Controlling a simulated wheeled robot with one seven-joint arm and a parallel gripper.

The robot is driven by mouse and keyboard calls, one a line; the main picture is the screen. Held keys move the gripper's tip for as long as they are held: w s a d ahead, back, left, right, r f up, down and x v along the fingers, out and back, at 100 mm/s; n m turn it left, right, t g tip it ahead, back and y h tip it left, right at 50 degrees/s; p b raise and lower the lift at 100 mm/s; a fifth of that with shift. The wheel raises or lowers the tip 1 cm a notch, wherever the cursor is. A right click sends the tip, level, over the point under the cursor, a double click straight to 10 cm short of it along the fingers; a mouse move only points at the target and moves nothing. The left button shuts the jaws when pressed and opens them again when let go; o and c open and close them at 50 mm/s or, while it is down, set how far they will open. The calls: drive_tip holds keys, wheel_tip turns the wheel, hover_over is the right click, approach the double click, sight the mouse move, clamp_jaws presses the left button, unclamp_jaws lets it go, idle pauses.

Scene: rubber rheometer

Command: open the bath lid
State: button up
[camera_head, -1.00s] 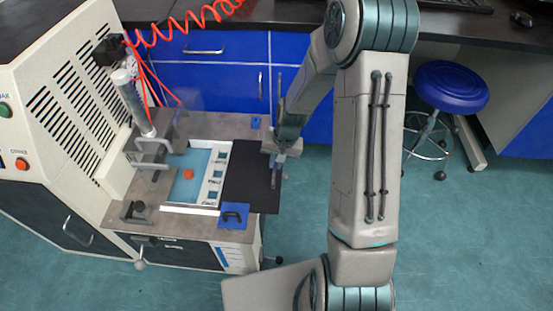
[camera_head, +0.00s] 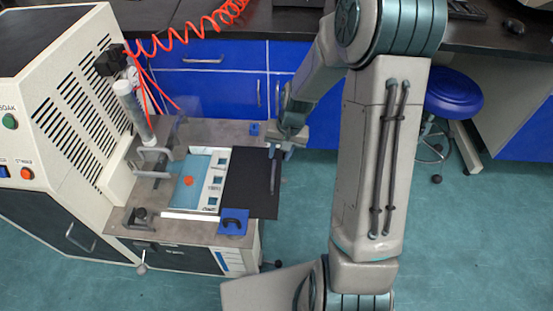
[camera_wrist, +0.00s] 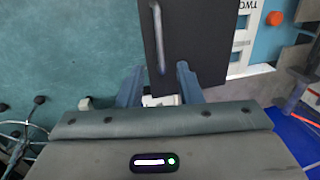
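The bath lid is a flat dark panel (camera_head: 245,180) on the right of the machine's top, lying flat beside the blue bath (camera_head: 195,175). A slim metal handle (camera_head: 272,172) runs along its right edge. In the wrist view the lid (camera_wrist: 205,35) fills the upper middle, with its silver handle (camera_wrist: 157,38) on the left side. My gripper (camera_head: 280,152) is at the far end of the handle. In the wrist view my gripper (camera_wrist: 160,68) has its two fingers apart, with the handle's near end between or just ahead of them. I cannot tell whether they touch it.
A blue block with a dark handle (camera_head: 233,221) sits at the front right corner of the machine top. An upright cylinder (camera_head: 132,108) and red coiled hose (camera_head: 190,32) stand behind left. Blue drawers (camera_head: 205,85) are behind; a blue stool (camera_head: 452,92) is at right.

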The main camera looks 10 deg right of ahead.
wheel_tip(320, 180, up, 6)
drive_tip(key=d+p, duration=0.1)
drive_tip(key=shift+s, duration=0.2)
drive_tip(key=shift+f, duration=0.1)
drive_tip(key=s+r+n+p, duration=0.1)
drive_tip(key=s+r+p, duration=0.5)
drive_tip(key=r, duration=0.6)
drive_tip(key=s+r+n+t+h+p, duration=0.1)
drive_tip(key=s+r+p, duration=0.5)
drive_tip(key=r, duration=0.6)
drive_tip(key=s+r+n+t+h+p, duration=0.1)
drive_tip(key=s+r+p, duration=0.5)
drive_tip(key=r+p, duration=0.4)
wheel_tip(320, 180, up, 2)
drive_tip(key=shift+s+a+r, duration=0.2)
drive_tip(key=shift+a, duration=0.1)
